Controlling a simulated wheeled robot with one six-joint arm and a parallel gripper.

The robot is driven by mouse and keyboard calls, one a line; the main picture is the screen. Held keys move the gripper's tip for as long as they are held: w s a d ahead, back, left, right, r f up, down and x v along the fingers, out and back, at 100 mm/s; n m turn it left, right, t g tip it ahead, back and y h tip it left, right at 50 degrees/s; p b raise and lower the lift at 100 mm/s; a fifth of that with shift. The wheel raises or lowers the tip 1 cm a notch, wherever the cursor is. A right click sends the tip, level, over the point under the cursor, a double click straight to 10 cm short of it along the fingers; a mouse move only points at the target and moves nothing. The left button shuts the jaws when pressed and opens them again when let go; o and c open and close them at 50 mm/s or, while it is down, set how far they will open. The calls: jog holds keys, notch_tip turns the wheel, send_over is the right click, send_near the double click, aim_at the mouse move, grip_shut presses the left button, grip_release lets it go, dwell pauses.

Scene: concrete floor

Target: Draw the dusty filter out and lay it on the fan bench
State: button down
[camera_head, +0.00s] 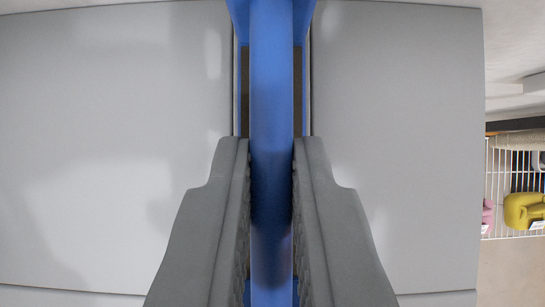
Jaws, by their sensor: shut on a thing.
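My gripper (271,190) has its two dark grey fingers closed on a long blue bar (271,90) that runs up and down the middle of the view. The bar looks like the grip of the filter. Wider blue parts join it at the top, in front of a dark narrow slot (242,100) in a large pale grey housing (110,130). The filter's body, its dust and how deep it sits in the slot cannot be told. No bench can be made out.
The flat grey panel (400,120) goes on to the right of the slot. Past its right edge, a white wire rack (495,190) holds a yellow thing (524,210) and a pink thing (487,214). The space close around my fingers looks clear.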

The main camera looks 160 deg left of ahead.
jog(key=shift+r, duration=0.65)
dwell(0.4)
notch_tip(320, 180, up, 10)
jog(key=shift+r, duration=0.25)
dwell(2.0)
jog(key=shift+r, duration=0.1)
jog(key=shift+s, duration=0.1)
